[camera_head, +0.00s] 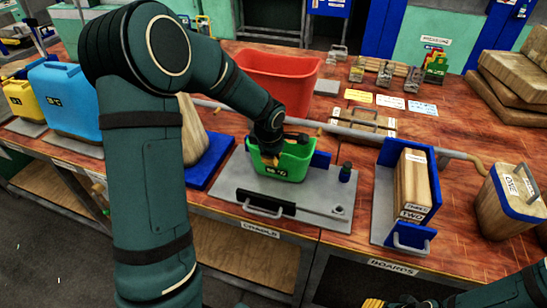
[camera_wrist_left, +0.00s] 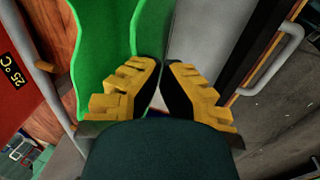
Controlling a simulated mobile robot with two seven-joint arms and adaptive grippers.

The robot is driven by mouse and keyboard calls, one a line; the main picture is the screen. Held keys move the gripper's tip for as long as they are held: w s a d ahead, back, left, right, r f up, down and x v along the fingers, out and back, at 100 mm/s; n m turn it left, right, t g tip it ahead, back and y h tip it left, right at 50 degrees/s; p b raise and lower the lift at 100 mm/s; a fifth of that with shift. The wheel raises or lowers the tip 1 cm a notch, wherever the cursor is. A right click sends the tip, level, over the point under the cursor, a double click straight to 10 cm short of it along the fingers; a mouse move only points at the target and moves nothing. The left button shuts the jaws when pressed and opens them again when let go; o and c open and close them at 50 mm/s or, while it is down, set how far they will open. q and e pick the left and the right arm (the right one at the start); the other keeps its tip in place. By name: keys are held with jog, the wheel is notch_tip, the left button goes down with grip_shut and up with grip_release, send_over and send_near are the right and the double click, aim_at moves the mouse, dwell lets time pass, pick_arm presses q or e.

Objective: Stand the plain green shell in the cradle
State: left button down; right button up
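The green shell (camera_head: 287,163), a hollow tub with a dark temperature label on its front, stands upright on the grey plate of the cradle (camera_head: 225,187), with blue blocks behind it. My left gripper (camera_head: 268,147) reaches down into the shell's left end. In the left wrist view its yellow-backed fingers (camera_wrist_left: 162,64) nearly meet at the tips, with the green wall (camera_wrist_left: 100,50) running in at them; they look shut on that wall, though the contact is partly hidden. My right gripper (camera_head: 385,303) only just shows at the bottom edge, and its opening cannot be judged.
A red tub (camera_head: 282,80) stands close behind the cradle. Blue (camera_head: 65,95) and yellow (camera_head: 20,100) containers stand at the left. A blue boards rack (camera_head: 433,215) holds wood on the right, beside a wooden block (camera_head: 505,205). A grey bar runs across behind.

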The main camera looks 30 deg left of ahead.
pick_arm(q)
jog(key=shift+r, duration=0.1)
jog(key=c, duration=1.7)
grip_release()
jog(key=shift+f, duration=0.2)
jog(key=o, duration=0.6)
jog(key=shift+c, duration=0.2)
jog(key=shift+r, duration=0.1)
jog(key=shift+r, duration=0.2)
jog(key=p+v, duration=0.2)
jog(key=v, duration=1)
jog(key=shift+f, duration=0.1)
